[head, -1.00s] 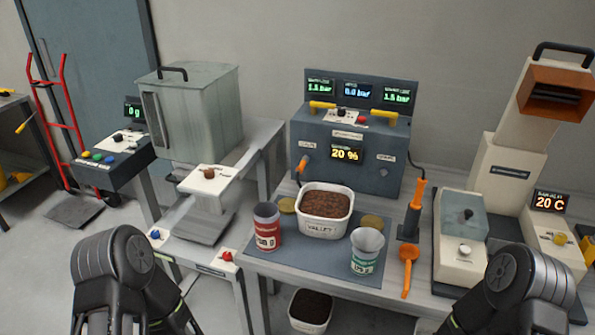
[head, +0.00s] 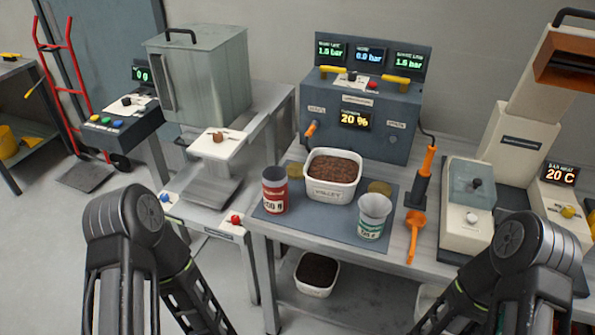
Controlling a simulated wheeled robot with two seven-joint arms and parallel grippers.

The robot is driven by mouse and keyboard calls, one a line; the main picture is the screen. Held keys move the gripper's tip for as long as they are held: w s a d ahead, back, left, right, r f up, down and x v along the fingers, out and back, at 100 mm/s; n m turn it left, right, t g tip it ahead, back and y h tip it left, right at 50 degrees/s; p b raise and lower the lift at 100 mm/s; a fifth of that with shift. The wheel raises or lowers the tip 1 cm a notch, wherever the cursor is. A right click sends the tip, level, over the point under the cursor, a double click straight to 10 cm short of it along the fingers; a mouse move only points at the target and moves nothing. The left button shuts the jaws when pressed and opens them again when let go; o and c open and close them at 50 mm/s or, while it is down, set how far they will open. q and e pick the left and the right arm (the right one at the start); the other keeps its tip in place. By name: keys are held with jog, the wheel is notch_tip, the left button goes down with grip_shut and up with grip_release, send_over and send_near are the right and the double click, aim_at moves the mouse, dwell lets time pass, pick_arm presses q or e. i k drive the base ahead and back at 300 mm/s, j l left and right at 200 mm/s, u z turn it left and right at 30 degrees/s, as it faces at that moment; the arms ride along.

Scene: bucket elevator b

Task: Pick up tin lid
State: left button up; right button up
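Two flat, dull gold discs that look like tin lids lie on the blue-grey mat (head: 327,229). One lid (head: 380,187) is right of the white tub, behind the white-and-green tin (head: 373,216). The other lid (head: 295,171) is left of the tub, partly hidden behind the red tin (head: 275,191). Both tins stand upright at the front of the mat. My left and right arms show at the bottom corners, apart from the table's objects. Both grippers are out of the picture, so their fingers cannot be seen.
The white tub (head: 330,192) of brown granules stands between the lids. An orange scoop (head: 415,232) and an upright orange-handled tool (head: 424,175) are to the right. A control box (head: 355,125) stands behind. A sealer-like machine (head: 467,205) is at right; a scale stand (head: 208,190) is at left.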

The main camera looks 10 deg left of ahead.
aim_at(295, 170)
jog(key=z, duration=0.8)
jog(key=j+z, duration=0.3)
jog(key=k+j+z, duration=0.1)
jog(key=j+z, duration=0.25)
jog(key=j, duration=0.15)
jog(key=k+j+z, duration=0.1)
jog(key=j+z, duration=0.2)
jog(key=k+j+z, duration=0.15)
jog(key=j+z, duration=0.15)
jog(key=k+j, duration=0.2)
jog(key=j, duration=0.15)
jog(key=k+j, duration=0.15)
jog(key=j, duration=0.25)
jog(key=k+j+z, duration=0.1)
jog(key=j, duration=0.25)
jog(key=k+j, duration=0.3)
jog(key=j+z, duration=0.05)
jog(key=j, duration=0.05)
